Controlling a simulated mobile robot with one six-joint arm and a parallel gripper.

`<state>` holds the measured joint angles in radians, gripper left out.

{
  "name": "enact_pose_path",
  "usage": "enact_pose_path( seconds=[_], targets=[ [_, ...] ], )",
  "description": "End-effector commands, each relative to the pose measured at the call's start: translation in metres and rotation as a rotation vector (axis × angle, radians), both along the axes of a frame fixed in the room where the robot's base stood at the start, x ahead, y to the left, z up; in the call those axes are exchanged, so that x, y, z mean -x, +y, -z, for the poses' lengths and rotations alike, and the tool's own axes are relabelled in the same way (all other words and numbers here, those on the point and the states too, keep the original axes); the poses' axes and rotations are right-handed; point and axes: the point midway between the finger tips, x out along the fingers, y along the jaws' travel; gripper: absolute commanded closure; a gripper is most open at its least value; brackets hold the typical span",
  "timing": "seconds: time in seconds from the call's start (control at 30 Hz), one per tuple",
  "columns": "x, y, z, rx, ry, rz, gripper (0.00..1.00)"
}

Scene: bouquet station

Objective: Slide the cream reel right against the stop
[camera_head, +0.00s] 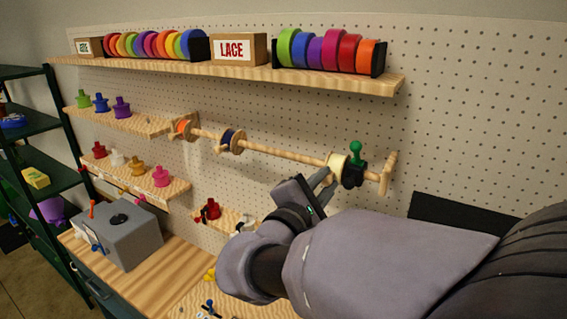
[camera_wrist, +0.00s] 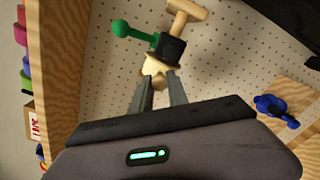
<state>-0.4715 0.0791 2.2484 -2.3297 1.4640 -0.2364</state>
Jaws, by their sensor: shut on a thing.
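The cream reel (camera_head: 337,164) is on the wooden rod (camera_head: 270,150), near the rod's right end. My gripper (camera_head: 328,181) is shut on the cream reel from below and in front; in the wrist view its two fingers (camera_wrist: 158,88) meet the reel (camera_wrist: 154,67). The stop is a black block (camera_head: 353,173) with a green knob (camera_head: 356,147) on the rod, just right of the reel. In the wrist view the black block (camera_wrist: 172,48) and green knob (camera_wrist: 121,29) sit right beyond the reel. They look very close; I cannot tell whether they touch.
An orange reel (camera_head: 184,127) and a blue reel (camera_head: 231,140) sit further left on the rod. A shelf (camera_head: 240,72) with ribbon rolls and a LACE box (camera_head: 239,49) runs above. A wooden end bracket (camera_head: 388,173) stands right of the stop.

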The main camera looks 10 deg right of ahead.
Motion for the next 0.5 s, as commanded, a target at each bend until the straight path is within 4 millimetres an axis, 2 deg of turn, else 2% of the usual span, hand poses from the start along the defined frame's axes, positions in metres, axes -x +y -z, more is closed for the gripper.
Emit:
enact_pose_path(
  seconds=[0.5],
  targets=[
    [0.002,-0.0027,0.0048,-0.002,-0.002,0.001,1.0]
  ],
)
